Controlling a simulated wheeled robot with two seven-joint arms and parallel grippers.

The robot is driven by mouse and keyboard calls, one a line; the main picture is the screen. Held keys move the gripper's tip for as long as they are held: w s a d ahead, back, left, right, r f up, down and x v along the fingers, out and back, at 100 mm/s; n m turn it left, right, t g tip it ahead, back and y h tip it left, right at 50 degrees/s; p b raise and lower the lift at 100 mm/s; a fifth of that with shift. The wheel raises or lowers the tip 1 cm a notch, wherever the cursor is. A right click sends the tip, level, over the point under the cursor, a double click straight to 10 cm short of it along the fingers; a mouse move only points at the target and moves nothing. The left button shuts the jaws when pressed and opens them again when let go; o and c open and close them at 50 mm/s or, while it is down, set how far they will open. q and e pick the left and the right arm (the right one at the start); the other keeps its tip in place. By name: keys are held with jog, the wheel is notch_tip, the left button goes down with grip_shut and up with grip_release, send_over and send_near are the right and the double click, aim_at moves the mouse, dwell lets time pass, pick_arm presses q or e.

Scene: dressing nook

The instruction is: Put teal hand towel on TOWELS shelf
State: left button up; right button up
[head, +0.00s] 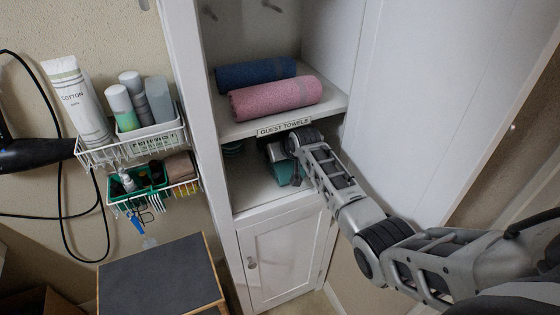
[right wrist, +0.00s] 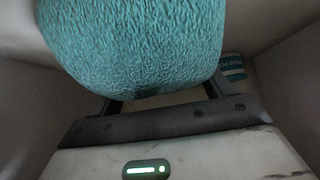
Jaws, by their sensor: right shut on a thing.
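The teal hand towel (head: 284,173) is inside the lower open compartment of the white cabinet, below the shelf labelled GUEST TOWELS. My right gripper (head: 279,156) reaches in from the right and is shut on the towel. In the right wrist view the teal towel (right wrist: 135,45) fills the top of the picture, between the fingers of my right gripper (right wrist: 160,97). I cannot tell whether the towel touches the shelf board (head: 255,198) beneath it. No label reading only TOWELS is visible. My left gripper is not in view.
A blue rolled towel (head: 255,74) and a pink one (head: 276,98) lie on the upper shelf. A teal-and-white striped item (right wrist: 232,67) stands deeper in the lower compartment. A wire rack (head: 130,150) with bottles hangs left of the cabinet. A dark-topped stool (head: 160,275) stands in front.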

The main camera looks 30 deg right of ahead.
aim_at(288, 161)
jog(key=shift+s+f, duration=0.1)
jog(key=shift+s, duration=0.05)
jog(key=shift+f, duration=0.2)
jog(key=o, duration=1)
jog(key=shift+c, duration=0.2)
jog(key=shift+r, duration=0.2)
jog(key=shift+p+v, duration=0.9)
jog(key=shift+v, duration=2.85)
jog(key=shift+a, duration=0.1)
